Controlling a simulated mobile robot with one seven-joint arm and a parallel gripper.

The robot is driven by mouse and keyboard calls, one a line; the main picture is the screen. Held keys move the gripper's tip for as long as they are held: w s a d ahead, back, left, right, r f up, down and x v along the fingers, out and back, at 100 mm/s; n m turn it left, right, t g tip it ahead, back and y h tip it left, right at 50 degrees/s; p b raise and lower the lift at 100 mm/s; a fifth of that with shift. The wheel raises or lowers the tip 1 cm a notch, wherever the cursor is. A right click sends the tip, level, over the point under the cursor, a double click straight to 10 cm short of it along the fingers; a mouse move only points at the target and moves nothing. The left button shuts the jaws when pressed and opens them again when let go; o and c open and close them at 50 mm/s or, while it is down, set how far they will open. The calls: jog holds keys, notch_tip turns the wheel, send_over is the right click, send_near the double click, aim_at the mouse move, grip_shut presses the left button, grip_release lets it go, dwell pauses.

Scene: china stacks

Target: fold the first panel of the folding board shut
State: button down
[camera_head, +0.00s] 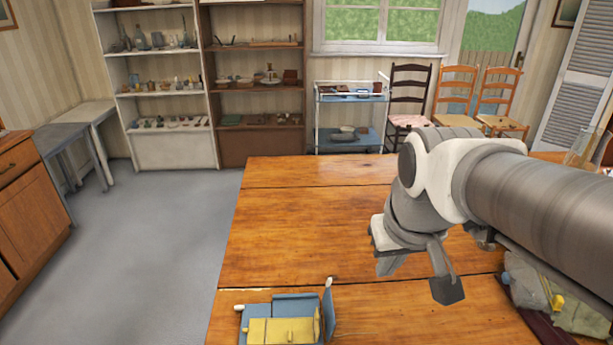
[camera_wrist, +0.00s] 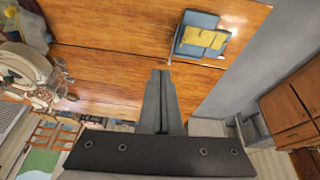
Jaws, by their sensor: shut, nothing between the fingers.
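The folding board (camera_head: 257,309) lies on the wooden table near its front left edge, in blue panels. A yellow cloth-like piece (camera_head: 280,331) lies flat across it. One blue panel (camera_head: 329,312) stands up at the board's right side. White knobs show at the board's corners. In the wrist view the board (camera_wrist: 197,20) is at the upper right with the yellow piece (camera_wrist: 205,39) on it. My gripper (camera_head: 446,288) is shut and empty, above the table, to the right of the board and apart from it. Its closed fingertips also show in the wrist view (camera_wrist: 161,73).
A crumpled grey-green cloth heap (camera_head: 545,290) with a yellow bit lies at the table's right. The table's middle (camera_head: 310,230) is clear. Shelves (camera_head: 255,80), a trolley (camera_head: 350,115) and chairs (camera_head: 455,95) stand beyond the table.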

jog(key=w+d+f+g+y+p, duration=0.2)
jog(key=w+d+f+y+p, duration=0.15)
jog(key=w+f, duration=0.65)
jog(key=w+d+f+g+y+p, duration=0.2)
jog(key=w+d+f+p, duration=0.2)
jog(key=w+f, duration=0.55)
jog(key=w+a+f+p, duration=0.1)
jog(key=w+a+f, duration=0.1)
jog(key=a+f, duration=0.6)
jog(key=shift+a+m+p, duration=0.2)
jog(key=shift+m+p, duration=0.1)
jog(key=shift+p, duration=0.1)
jog(key=shift+w, duration=0.1)
jog(key=shift+a+r, duration=0.1)
